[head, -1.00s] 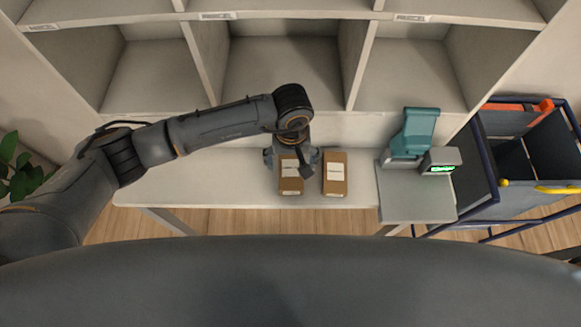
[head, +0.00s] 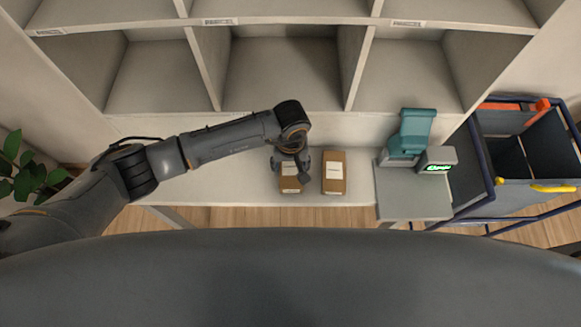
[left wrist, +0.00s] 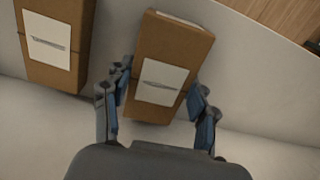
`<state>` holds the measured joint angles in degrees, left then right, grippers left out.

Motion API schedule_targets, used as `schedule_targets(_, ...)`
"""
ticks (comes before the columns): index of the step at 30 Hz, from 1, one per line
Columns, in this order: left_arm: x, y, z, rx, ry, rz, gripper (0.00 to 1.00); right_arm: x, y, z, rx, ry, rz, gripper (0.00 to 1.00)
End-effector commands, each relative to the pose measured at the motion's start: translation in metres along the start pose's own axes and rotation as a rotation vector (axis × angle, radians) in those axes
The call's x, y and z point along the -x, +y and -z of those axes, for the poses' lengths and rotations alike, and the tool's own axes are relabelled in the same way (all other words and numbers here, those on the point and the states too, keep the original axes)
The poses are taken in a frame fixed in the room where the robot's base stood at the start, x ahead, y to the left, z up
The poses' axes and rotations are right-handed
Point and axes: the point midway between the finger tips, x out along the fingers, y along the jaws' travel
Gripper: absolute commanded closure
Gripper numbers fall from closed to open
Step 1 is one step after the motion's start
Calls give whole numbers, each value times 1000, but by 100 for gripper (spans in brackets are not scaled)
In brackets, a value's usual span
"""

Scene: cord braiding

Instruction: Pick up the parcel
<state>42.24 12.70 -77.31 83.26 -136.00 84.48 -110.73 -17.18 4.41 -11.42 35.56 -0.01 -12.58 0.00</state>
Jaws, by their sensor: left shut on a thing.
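Two brown cardboard parcels with white labels stand side by side on the pale table. My left gripper (head: 290,163) reaches down over the left parcel (head: 291,184) in the head view. In the left wrist view the gripper (left wrist: 160,85) has one finger on each side of this parcel (left wrist: 170,45) and is shut on it. Whether the parcel is clear of the table I cannot tell. The other parcel (head: 334,172) stands just to the right, apart from it; it shows at the left in the left wrist view (left wrist: 57,40). My right gripper is out of view.
A pale shelf unit (head: 285,117) with empty compartments stands behind the table (head: 215,180). A grey scale (head: 413,195) with a teal device (head: 412,132) and a lit green display (head: 434,168) is at the right. Beyond it is a blue-framed cart (head: 490,200). A plant (head: 25,172) is at the far left.

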Motion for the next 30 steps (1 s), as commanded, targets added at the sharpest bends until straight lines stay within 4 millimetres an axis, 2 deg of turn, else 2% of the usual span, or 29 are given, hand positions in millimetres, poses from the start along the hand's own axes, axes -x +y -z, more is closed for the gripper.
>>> schedule_targets(8,5,0,0,-1,1,-1,74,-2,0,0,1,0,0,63)
schedule_targets(14,32,0,2,-3,6,-2,74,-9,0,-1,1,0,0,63)
schedule_targets(22,91,34,-42,-10,8,-3,74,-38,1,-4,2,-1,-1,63)
schedule_targets(24,96,47,-59,-10,5,-3,74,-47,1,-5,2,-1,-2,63)
schedule_targets(30,116,72,-91,-6,3,-2,74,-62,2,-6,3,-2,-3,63)
